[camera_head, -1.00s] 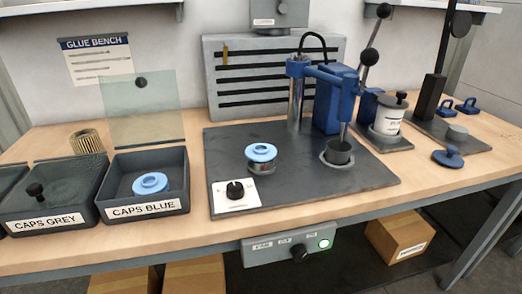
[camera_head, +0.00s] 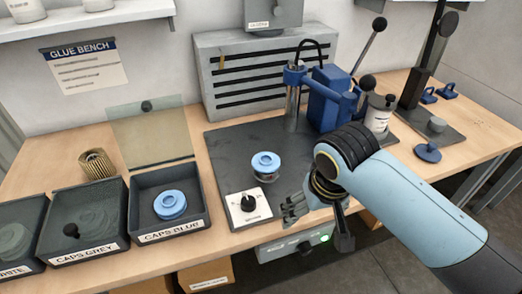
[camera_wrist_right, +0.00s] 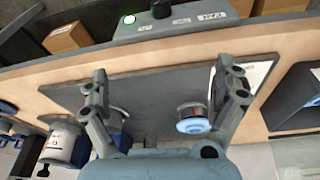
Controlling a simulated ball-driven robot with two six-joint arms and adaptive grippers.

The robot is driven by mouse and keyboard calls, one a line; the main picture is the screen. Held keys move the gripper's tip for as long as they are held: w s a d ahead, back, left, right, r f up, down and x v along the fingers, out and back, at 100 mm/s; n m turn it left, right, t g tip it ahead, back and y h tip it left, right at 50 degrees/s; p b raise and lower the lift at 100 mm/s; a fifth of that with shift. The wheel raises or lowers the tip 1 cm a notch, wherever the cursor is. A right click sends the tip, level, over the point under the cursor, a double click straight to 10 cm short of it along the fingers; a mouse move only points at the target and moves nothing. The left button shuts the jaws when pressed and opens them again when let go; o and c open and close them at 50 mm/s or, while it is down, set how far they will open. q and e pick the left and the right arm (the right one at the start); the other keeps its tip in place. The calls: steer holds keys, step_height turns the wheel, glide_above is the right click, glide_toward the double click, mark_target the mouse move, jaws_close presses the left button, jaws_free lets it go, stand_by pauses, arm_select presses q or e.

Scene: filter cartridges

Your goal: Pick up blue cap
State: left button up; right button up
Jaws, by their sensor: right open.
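One or more light blue caps, seemingly stacked, lie in the dark open bin labelled CAPS BLUE (camera_head: 136,206); the top blue cap (camera_head: 170,204) is visible. Another light blue cap (camera_head: 265,161) sits on a short metallic cartridge (camera_head: 268,177) on the dark plate. It also shows in the right wrist view as a blue cap (camera_wrist_right: 193,126), beside one finger. My right gripper (camera_head: 317,224) is open and empty, above the plate's front edge, to the right of the capped cartridge and apart from it. My left gripper is not in view.
The CAPS GREY bin (camera_head: 82,254) stands left of the blue bin, under a see-through lid with a black knob. The blue bin's clear lid (camera_head: 152,137) stands raised behind it. A white dial card (camera_head: 248,208) and a blue press (camera_head: 335,95) are on the plate.

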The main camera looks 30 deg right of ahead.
steer(key=w+r+m, duration=0.1)
steer(key=w+m, duration=0.1)
steer(key=w, duration=0.1)
steer(key=w+r+m, duration=0.1)
steer(key=w, duration=0.2)
steer(key=w+m, duration=0.2)
steer(key=shift+w+d+r+m+g+p, duration=0.2)
steer(key=shift+w+r+m+g+p, duration=0.1)
steer(key=shift+w+r+g, duration=0.1)
steer(key=w+r+m+g+p, duration=0.1)
steer(key=w+r+m, duration=0.7)
steer(key=w, duration=0.3)
glide_above(266, 159)
steer(key=f, duration=0.5)
steer(key=shift+w+a+f, duration=0.2)
steer(key=f+p, duration=0.1)
steer(key=f, duration=0.3)
steer(key=shift+s+f, duration=0.15)
steer(key=shift+s, duration=0.05)
steer(key=shift+d+f, duration=0.1)
steer(key=shift+f, duration=0.5)
steer(key=c, duration=1.1)
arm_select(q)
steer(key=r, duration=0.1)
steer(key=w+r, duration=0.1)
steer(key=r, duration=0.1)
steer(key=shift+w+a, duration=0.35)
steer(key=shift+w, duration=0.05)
arm_select(e)
steer(key=shift+c, duration=0.2)
